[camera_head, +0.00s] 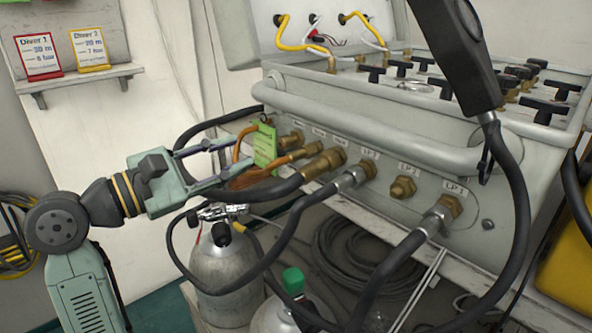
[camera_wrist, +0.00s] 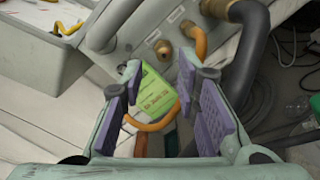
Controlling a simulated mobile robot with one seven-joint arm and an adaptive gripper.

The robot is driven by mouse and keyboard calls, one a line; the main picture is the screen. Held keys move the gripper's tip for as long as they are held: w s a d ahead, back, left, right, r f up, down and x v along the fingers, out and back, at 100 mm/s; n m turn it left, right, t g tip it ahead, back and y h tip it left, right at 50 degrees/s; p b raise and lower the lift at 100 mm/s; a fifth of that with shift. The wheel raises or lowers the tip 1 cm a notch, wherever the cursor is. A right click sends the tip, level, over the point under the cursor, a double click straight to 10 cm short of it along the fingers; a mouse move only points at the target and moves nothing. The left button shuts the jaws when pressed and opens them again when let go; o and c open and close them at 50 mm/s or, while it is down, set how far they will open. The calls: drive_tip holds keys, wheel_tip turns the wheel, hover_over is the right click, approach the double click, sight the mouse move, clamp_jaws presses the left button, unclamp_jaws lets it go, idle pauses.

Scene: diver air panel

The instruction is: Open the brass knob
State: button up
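Several brass fittings line the front of the grey air panel (camera_head: 375,145). One is a bare brass fitting (camera_head: 403,187) under the LP 2 label; another brass fitting (camera_head: 292,139) is at the panel's left end. I cannot tell which is the brass knob. In the wrist view a small brass fitting (camera_wrist: 187,28) shows above the fingers, with an orange hose on it. My gripper (camera_head: 246,152) is open at the panel's left end. Its spread fingers also show in the wrist view (camera_wrist: 170,73), with a green tag (camera_wrist: 158,98) and an orange loop between or just beyond them.
Black hoses (camera_head: 425,235) run from the panel fittings and hang in front of it. Grey cylinders (camera_head: 222,275) stand below my gripper. A black handset (camera_head: 455,50) hangs at the right front. Black T-handles (camera_head: 545,110) stand on the panel top.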

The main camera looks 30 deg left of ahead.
sight(280, 145)
drive_tip(key=x, duration=0.3)
drive_tip(key=f+p+x, duration=0.1)
drive_tip(key=x, duration=0.6)
drive_tip(key=shift+w+a+f+p, duration=0.3)
drive_tip(key=shift+w+p, duration=0.1)
drive_tip(key=shift+w, duration=0.05)
drive_tip(key=shift+c, duration=0.3)
clamp_jaws()
